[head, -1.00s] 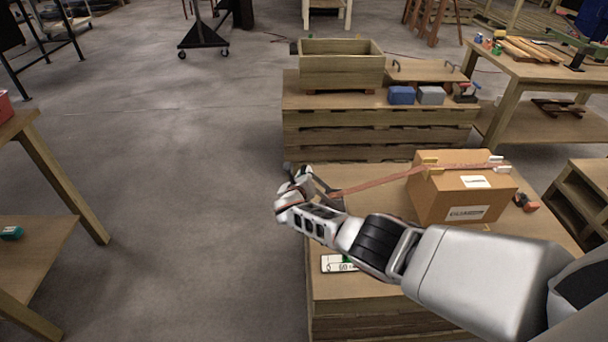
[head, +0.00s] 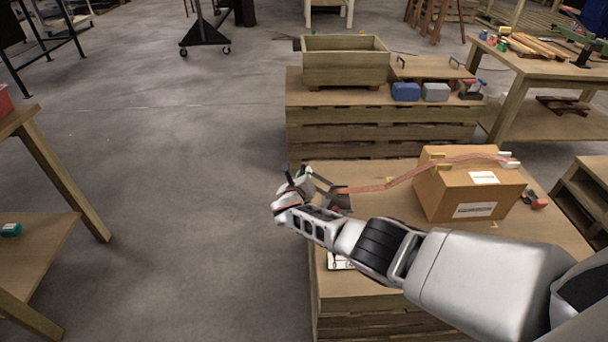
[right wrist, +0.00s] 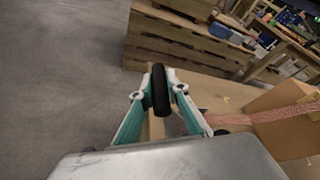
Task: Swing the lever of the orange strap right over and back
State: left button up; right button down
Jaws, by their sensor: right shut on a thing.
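The orange strap (head: 375,187) runs from a grey metal ratchet (head: 330,193) at the pallet's left edge up to and over a cardboard box (head: 470,190). It hangs slightly bent beside the box. My right gripper (head: 292,184) is at the ratchet's outer end, over the pallet's left edge. In the right wrist view its teal fingers are shut on a black lever grip (right wrist: 160,90), which stands between the fingertips. The strap on the box also shows there (right wrist: 285,113). My forearm hides part of the pallet top. My left gripper is not in view.
The pallet top (head: 385,272) carries the box, a partly hidden white label or card (head: 340,262) and a red-black item (head: 536,200) right of the box. A second pallet stack (head: 350,112) with a wooden planter stands behind. Open floor lies left.

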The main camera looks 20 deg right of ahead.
jog(key=shift+s+f, duration=0.1)
jog(key=shift+f, duration=0.1)
jog(key=c, duration=2)
grip_release()
jog(key=shift+o, duration=0.2)
jog(key=shift+r, duration=0.1)
jog(key=shift+s+a+r, duration=0.1)
jog(key=shift+s+a, duration=0.2)
jog(key=shift+s, duration=0.05)
jog(key=shift+s+a+r, duration=0.15)
jog(key=shift+s+r, duration=0.25)
jog(key=shift+s, duration=0.25)
jog(key=v, duration=0.9)
jog(key=shift+s+a, duration=0.2)
